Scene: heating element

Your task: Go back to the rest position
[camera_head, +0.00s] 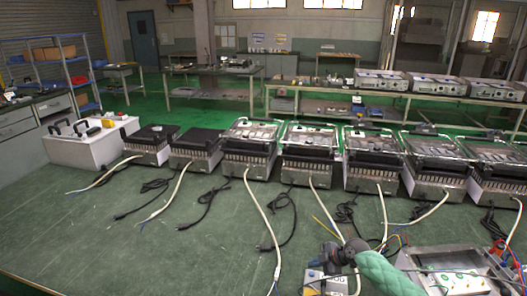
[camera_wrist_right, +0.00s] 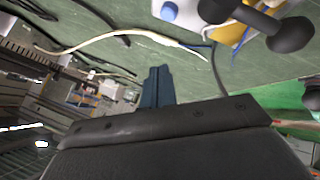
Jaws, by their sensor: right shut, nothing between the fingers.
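My right gripper (camera_head: 336,254) is low at the right front of the head view, at the end of my green-sleeved arm, over the green workbench (camera_head: 150,235). In the wrist view its dark fingers (camera_wrist_right: 157,88) are together with nothing between them. A small grey-white box (camera_head: 325,280) sits on the bench just below it in the head view. My left gripper is not in view.
Several heating units (camera_head: 250,145) stand in a row along the bench's back, with white and black cables trailing forward. A metal test box (camera_head: 455,270) with coloured leads is at the front right. The bench's front left is clear.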

